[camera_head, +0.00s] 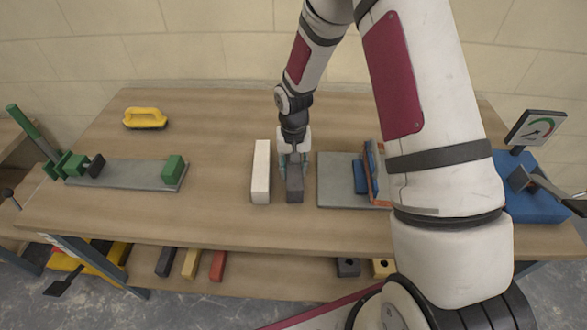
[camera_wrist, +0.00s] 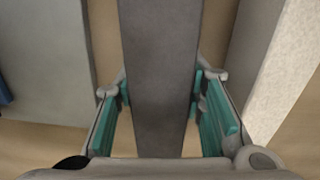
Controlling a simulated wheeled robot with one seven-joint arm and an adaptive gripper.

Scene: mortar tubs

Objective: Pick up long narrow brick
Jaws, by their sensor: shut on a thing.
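A long narrow dark grey brick (camera_head: 295,187) is between the fingers of my gripper (camera_head: 293,160) near the middle of the table. In the wrist view the brick (camera_wrist: 160,60) runs lengthwise between the teal pads of my gripper (camera_wrist: 160,95), which is shut on it. Part of the brick is hidden under the gripper in the head view. I cannot tell whether the brick touches the table or is slightly raised.
A white block (camera_head: 261,172) stands close left of the brick. A grey plate (camera_head: 333,185) with blue and orange parts lies to the right, partly hidden by my arm. On the wooden table (camera_head: 215,215), a yellow float (camera_head: 145,118) and a grey board with green blocks (camera_head: 130,174) are farther left.

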